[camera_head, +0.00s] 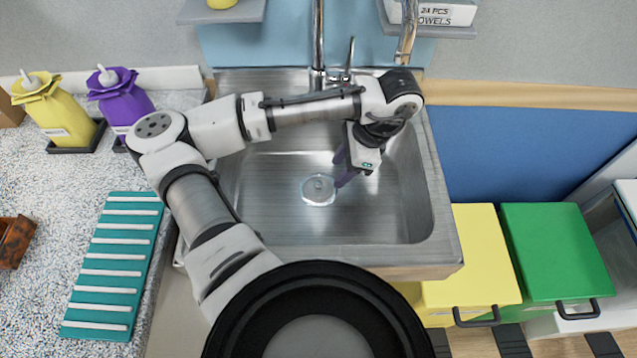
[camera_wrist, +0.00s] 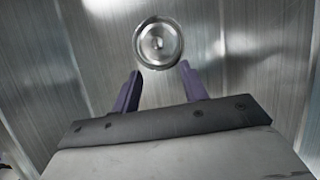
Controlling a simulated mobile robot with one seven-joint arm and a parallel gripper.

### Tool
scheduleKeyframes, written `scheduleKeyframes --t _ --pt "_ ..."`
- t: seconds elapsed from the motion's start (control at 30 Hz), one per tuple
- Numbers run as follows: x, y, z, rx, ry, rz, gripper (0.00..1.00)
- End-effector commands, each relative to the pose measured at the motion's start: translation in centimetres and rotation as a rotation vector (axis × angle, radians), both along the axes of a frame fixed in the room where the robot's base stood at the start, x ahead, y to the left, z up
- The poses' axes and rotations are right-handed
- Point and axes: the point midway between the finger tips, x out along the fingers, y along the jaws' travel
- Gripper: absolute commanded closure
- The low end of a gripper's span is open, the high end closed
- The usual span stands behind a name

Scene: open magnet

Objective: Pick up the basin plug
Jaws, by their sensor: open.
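The basin plug (camera_head: 318,187) is a round, shiny disc with a small knob in its middle. It lies on the floor of the metal sink (camera_head: 270,222). In the wrist view the plug (camera_wrist: 158,43) is just beyond the fingertips, roughly centred between them. My gripper (camera_head: 341,170) is inside the sink, to the right of the plug in the head view. In the wrist view its two purple fingers (camera_wrist: 160,72) stand apart with nothing between them. I cannot tell the exact height of the fingertips above the sink floor.
The sink walls enclose my gripper, and the tap (camera_head: 318,45) stands at its back edge. The sink floor around the plug is clear.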

Motion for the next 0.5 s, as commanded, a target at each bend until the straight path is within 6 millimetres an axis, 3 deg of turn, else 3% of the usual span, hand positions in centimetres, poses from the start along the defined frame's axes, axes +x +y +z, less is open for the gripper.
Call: scheduleKeyframes --t 0.1,0.27,0.5 --pt "-0.1 1.6 0.1 -0.001 0.000 0.003 0.56" --pt "-0.1 2.4 -0.1 -0.001 0.001 -0.001 0.56" --pt "-0.2 3.5 -3.0 -0.002 0.004 0.003 0.56"
